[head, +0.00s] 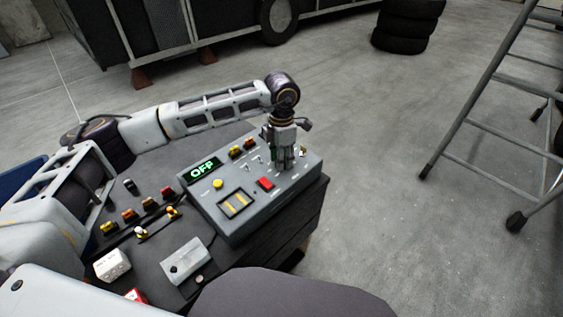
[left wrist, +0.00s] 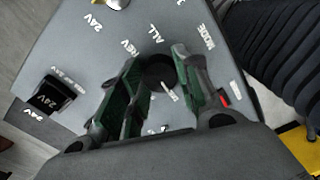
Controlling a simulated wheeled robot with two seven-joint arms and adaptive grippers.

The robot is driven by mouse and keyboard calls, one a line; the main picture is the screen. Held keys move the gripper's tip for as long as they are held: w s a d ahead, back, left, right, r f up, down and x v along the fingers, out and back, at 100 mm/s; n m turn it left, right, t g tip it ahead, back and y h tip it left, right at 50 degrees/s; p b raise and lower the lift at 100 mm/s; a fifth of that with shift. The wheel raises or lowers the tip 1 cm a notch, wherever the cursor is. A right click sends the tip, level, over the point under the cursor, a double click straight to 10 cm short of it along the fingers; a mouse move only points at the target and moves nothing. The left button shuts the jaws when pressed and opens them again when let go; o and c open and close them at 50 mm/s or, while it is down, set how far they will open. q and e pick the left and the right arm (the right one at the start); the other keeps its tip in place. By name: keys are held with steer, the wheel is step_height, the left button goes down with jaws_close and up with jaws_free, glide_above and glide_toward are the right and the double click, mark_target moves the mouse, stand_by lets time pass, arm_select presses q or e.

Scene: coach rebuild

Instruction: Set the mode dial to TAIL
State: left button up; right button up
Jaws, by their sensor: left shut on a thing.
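The grey control box (head: 225,222) sits on the dark bench, and its display (head: 203,170) reads OFF in green. My left gripper (head: 283,165) points down at the box's far right part and hides the dial in the head view. In the left wrist view, the round black mode dial (left wrist: 158,71) sits between the green-padded fingers of my left gripper (left wrist: 157,66), which are shut on it. The labels MODE, ALL and REV show around it. A short white mark shows at the dial's lower edge. I cannot read a TAIL label. My right gripper is out of view.
The box top also carries a red button (head: 265,183), a yellow button (head: 217,184) and small toggles. Several coloured switches, a white block (head: 112,265) and a grey box (head: 187,261) lie on the bench. A ladder (head: 480,95) and stacked tyres (head: 407,28) stand beyond on open floor.

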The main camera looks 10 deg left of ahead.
arm_select(q)
steer(key=shift+m+b, duration=0.35)
steer(key=shift+m, duration=0.15)
steer(key=shift+r, duration=0.1)
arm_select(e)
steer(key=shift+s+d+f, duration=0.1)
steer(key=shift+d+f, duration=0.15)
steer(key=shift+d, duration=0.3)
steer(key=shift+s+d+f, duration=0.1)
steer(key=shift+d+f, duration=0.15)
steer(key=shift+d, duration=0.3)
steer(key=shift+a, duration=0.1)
arm_select(q)
steer(key=o, duration=0.9)
steer(key=shift+o, duration=0.8)
step_height(320, 180, up, 12)
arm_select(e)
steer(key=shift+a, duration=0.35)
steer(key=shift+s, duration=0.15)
